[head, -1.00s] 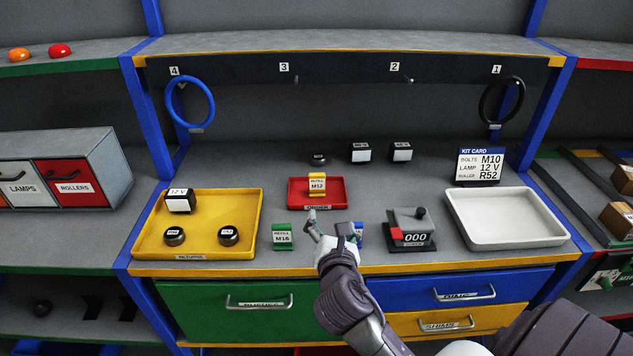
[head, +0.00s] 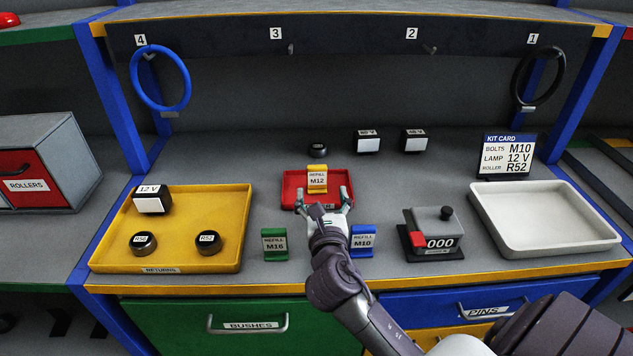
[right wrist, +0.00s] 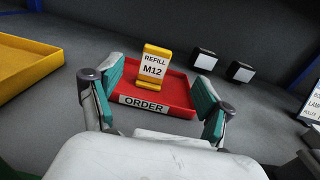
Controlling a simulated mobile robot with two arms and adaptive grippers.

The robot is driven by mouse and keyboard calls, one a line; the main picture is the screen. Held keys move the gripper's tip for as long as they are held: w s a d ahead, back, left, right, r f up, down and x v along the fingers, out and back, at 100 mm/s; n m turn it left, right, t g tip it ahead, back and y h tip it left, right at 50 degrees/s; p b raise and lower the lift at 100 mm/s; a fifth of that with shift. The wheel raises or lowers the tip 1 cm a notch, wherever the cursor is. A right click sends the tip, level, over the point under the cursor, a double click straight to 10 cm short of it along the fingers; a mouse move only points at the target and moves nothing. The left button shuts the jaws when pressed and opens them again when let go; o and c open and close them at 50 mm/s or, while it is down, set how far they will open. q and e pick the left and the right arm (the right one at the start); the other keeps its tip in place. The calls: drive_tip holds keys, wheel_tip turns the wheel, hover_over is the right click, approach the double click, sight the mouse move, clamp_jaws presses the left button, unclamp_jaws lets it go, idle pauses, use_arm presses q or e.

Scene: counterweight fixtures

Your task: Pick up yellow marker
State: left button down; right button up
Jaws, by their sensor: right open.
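The yellow marker (head: 317,179), labelled REFILL M12, stands upright in the red ORDER tray (head: 289,190) at the middle of the bench. In the right wrist view the yellow marker (right wrist: 153,66) stands ahead, between the lines of the two fingers, in the red tray (right wrist: 185,101). My right gripper (head: 327,194) is open and empty at the tray's front edge, just in front of the marker; in the right wrist view its fingers (right wrist: 160,95) are spread wide on both sides. They do not appear to touch the marker. My left gripper is not in view.
A green M16 marker (head: 274,244) and a blue M10 marker (head: 362,241) stand in front of the red tray. A yellow returns tray (head: 180,262) is left, a counter device (head: 432,238) and white tray (head: 548,249) right. Small black items (head: 367,142) stand behind.

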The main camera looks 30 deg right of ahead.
sight(317, 166)
drive_tip(key=x, duration=0.4)
drive_tip(key=shift+w+r+p, duration=0.1)
drive_tip(key=shift+r+p, duration=0.15)
drive_tip(key=shift+p, duration=0.05)
drive_tip(key=x, duration=0.4)
drive_tip(key=p+x, duration=0.1)
drive_tip(key=x, duration=0.1)
drive_tip(key=shift+w+f, duration=0.25)
drive_tip(key=shift+f, duration=0.05)
drive_tip(key=shift+s, duration=0.1)
drive_tip(key=shift+c, duration=0.2)
drive_tip(key=shift+c, duration=1.3)
drive_tip(key=c, duration=0.9)
drive_tip(key=shift+o, duration=0.2)
drive_tip(key=shift+r, duration=0.15)
